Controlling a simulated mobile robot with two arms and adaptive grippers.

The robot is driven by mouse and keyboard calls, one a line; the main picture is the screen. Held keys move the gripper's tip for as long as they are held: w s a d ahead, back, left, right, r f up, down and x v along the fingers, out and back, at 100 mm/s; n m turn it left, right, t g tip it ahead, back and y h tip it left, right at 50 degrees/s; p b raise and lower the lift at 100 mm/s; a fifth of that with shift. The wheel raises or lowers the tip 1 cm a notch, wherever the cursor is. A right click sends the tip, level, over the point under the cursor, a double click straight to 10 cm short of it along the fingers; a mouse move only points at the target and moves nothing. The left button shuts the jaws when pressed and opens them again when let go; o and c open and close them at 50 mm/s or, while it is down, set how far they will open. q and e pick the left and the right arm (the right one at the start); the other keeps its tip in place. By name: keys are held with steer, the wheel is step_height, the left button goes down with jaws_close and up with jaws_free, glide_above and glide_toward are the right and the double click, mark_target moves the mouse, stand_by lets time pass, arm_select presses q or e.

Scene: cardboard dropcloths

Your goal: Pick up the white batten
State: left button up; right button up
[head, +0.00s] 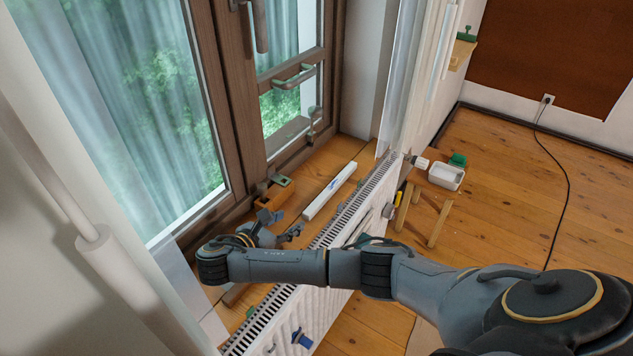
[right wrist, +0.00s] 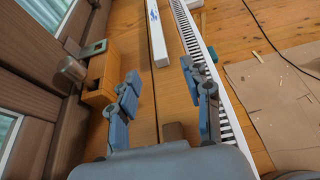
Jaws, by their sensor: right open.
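The white batten (head: 330,191) is a long square bar with a small blue mark. It lies flat on the wooden window sill (head: 345,150), between the window frame and the radiator. In the right wrist view the near part of the batten (right wrist: 157,38) points toward my gripper, ahead of the fingertips. My right gripper (head: 281,226) is over the sill at the near end of the batten, apart from it. In the right wrist view its fingers (right wrist: 160,75) are spread with nothing between them. My left gripper is not in view.
A wooden block (right wrist: 101,80) with a metal piece stands beside the window frame, left of the fingers. A brown block (right wrist: 173,132) lies near the gripper's base. The slotted white radiator (head: 350,212) edges the sill.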

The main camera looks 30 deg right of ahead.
mark_target(316, 203)
steer(key=shift+w+d+f+b, duration=0.3)
steer(key=shift+w+f+b, duration=0.15)
steer(key=shift+w+b, duration=0.25)
steer(key=b+x, duration=0.4)
steer(key=shift+s+d+b, duration=0.2)
steer(key=shift+s+b, duration=0.15)
steer(key=shift+s, duration=0.05)
steer(key=b+x, duration=0.1)
steer(key=x, duration=0.1)
steer(key=shift+w+d, duration=0.25)
steer(key=shift+d, duration=0.05)
steer(key=shift+w+d, duration=0.15)
steer(key=shift+d, duration=0.3)
steer(key=x, duration=0.4)
steer(key=shift+w+d, duration=0.2)
steer(key=shift+d, duration=0.2)
steer(key=shift+c, duration=1.1)
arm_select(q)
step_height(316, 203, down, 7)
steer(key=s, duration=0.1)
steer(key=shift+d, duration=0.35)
arm_select(e)
jaws_close()
